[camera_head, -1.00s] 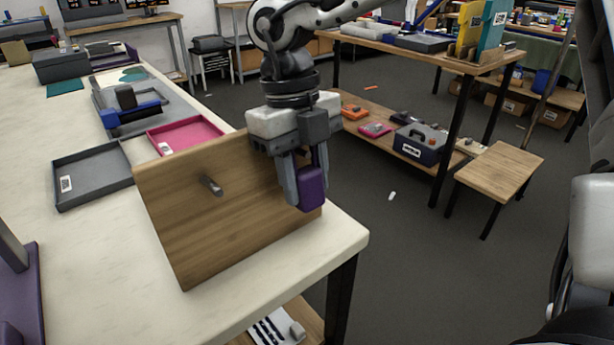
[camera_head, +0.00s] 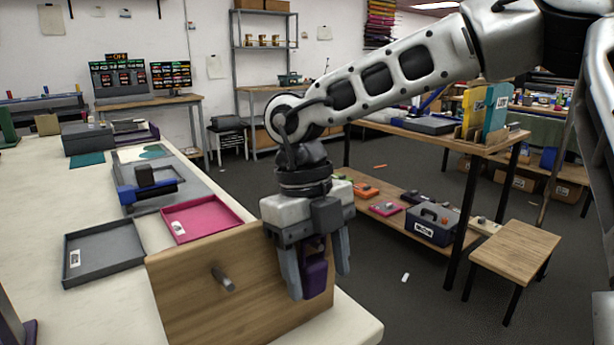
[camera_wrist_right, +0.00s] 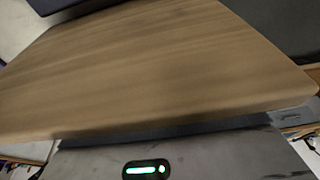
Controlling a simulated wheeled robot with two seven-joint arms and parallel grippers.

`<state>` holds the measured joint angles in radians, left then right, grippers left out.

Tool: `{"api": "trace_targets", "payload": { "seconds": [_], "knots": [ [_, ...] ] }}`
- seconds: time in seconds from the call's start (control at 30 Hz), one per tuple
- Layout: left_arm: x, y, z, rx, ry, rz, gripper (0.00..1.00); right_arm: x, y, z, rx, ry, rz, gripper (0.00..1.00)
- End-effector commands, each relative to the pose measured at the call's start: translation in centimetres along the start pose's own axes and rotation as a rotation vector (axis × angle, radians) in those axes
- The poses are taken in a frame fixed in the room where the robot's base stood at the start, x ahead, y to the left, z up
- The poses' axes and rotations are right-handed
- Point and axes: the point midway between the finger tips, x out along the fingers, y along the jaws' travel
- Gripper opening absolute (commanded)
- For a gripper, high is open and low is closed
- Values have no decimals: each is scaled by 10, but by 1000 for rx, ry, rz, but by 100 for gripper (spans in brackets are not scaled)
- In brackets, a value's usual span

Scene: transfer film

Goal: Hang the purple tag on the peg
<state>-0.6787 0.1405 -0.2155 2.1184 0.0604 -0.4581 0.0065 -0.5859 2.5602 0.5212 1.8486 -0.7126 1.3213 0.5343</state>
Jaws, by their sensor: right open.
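The purple tag (camera_head: 316,274) is at the right end of the upright wooden board (camera_head: 185,300), between the fingers of my right gripper. My right gripper (camera_head: 317,275) is open, with its fingers spread on either side of the tag. Whether a peg behind the tag bears it is hidden. A bare grey peg (camera_head: 223,279) sticks out of the board's face, left of the tag. The right wrist view shows a broad wooden surface, likely the board (camera_wrist_right: 150,75), and no tag. My left gripper is not in view.
The board stands on the pale table (camera_head: 30,220) near its right corner. A grey tray (camera_head: 104,278) and a pink tray (camera_head: 205,241) lie behind it. A wooden stool (camera_head: 515,250) stands on the floor at right, beyond open floor.

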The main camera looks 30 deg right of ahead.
Motion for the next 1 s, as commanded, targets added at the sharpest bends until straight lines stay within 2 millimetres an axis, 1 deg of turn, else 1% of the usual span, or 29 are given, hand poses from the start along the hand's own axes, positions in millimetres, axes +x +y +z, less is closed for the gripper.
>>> {"api": "trace_targets", "payload": {
  "seconds": [0.03, 0.17, 0.3, 0.5, 0.6, 0.7, 0.8, 1.0],
  "knots": [
    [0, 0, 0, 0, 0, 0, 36, -16, 0, 6, 1, -36, 4, 61],
    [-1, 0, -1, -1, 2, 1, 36, -47, 0, 4, 1, -39, 4, 61],
    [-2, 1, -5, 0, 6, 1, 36, -83, 1, 1, 1, -35, 5, 61],
    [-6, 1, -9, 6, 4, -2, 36, -126, 0, -3, 1, -31, 5, 61],
    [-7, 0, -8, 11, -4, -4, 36, -141, 0, -4, 0, -30, 3, 61],
    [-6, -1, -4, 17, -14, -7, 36, -149, 0, -4, 0, -29, 2, 61],
    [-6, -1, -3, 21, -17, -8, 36, -154, 0, -5, 0, -28, 2, 61],
    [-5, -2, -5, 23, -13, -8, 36, -154, 0, -5, 0, -28, 2, 61]
  ]
}}
